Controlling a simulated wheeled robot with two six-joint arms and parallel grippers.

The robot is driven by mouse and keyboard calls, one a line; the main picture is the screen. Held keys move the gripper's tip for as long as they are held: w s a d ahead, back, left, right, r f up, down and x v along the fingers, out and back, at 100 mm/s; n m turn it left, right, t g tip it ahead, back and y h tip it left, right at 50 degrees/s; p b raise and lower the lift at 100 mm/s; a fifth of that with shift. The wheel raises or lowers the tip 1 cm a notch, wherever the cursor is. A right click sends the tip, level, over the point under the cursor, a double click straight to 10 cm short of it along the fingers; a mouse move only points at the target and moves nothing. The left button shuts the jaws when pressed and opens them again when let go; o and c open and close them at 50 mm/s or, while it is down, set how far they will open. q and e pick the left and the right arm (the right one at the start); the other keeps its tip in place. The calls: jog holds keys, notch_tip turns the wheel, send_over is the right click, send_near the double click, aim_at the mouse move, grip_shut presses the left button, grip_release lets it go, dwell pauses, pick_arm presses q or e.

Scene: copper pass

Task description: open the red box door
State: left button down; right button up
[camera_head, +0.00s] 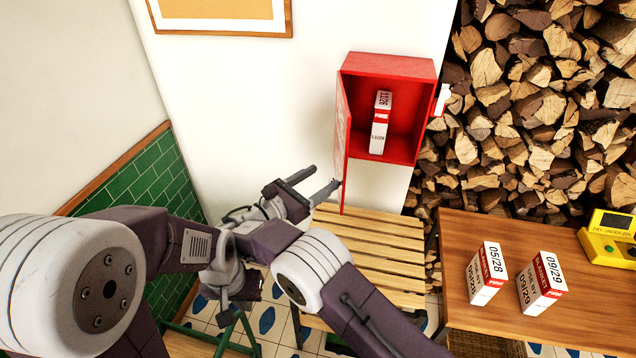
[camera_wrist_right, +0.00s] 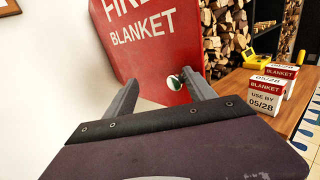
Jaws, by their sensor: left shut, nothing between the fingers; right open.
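The red box (camera_head: 415,120) hangs on the white wall with its front open. Its door (camera_head: 343,145) is swung out on the left side, seen nearly edge-on. A white-and-red packet (camera_head: 380,122) stands inside. My right gripper (camera_head: 326,176) is open beside the door's lower outer face. In the right wrist view the door's outer face (camera_wrist_right: 160,55) reads "FIRE BLANKET". There the right gripper's fingers (camera_wrist_right: 158,92) are spread and empty, with a small round spot on the door near the right finger. My left gripper (camera_head: 232,296) is low at the left, shut and empty, partly hidden by arm links.
A slatted wooden bench (camera_head: 375,245) stands below the box. At right, a wooden table (camera_head: 455,235) carries two blanket boxes (camera_head: 487,272) (camera_head: 540,283) and a yellow device (camera_head: 610,245). Stacked firewood (camera_head: 540,100) fills the right back. Green tiles (camera_head: 140,180) line the left wall.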

jog(key=shift+a+f, duration=0.2)
jog(key=shift+f, duration=0.1)
dwell(0.4)
jog(key=s+d+r+b, duration=0.3)
jog(key=s+d+r, duration=0.2)
jog(key=d+r, duration=0.5)
jog(key=shift+s+d+r+b, duration=0.3)
jog(key=shift+s+r, duration=0.1)
jog(key=shift+r, duration=0.25)
